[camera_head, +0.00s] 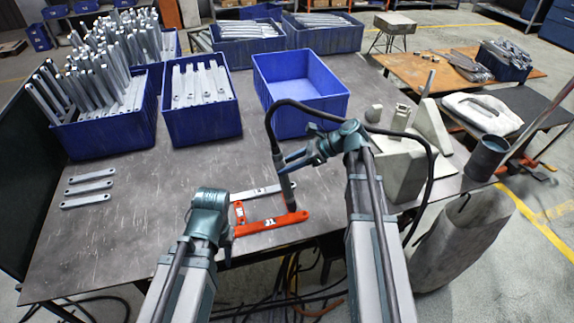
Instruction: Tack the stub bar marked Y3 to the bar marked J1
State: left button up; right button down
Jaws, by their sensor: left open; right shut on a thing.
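The orange-red bar marked J1 (275,223) lies on the table in front of me. A shorter orange-red stub bar (240,213) stands off its left end, pointing away from me; its mark is too small to read. The two seem to meet at a corner. My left gripper (226,228) is open, low beside that corner; its fingers are largely hidden by its own wrist. My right gripper (285,164) is shut on a dark torch-like tool (288,192) with a black cable. The tool points down, its tip near J1's right part; I cannot tell whether it touches.
A grey bar (262,191) lies just behind the stub bar. Three grey bars (89,187) lie at left. Blue bins (202,130) of grey bars and an empty blue bin (300,95) stand behind. Grey blocks (402,165) stand at right.

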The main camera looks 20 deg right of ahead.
notch_tip(320, 180, up, 5)
jog(key=p, duration=0.5)
dwell(0.5)
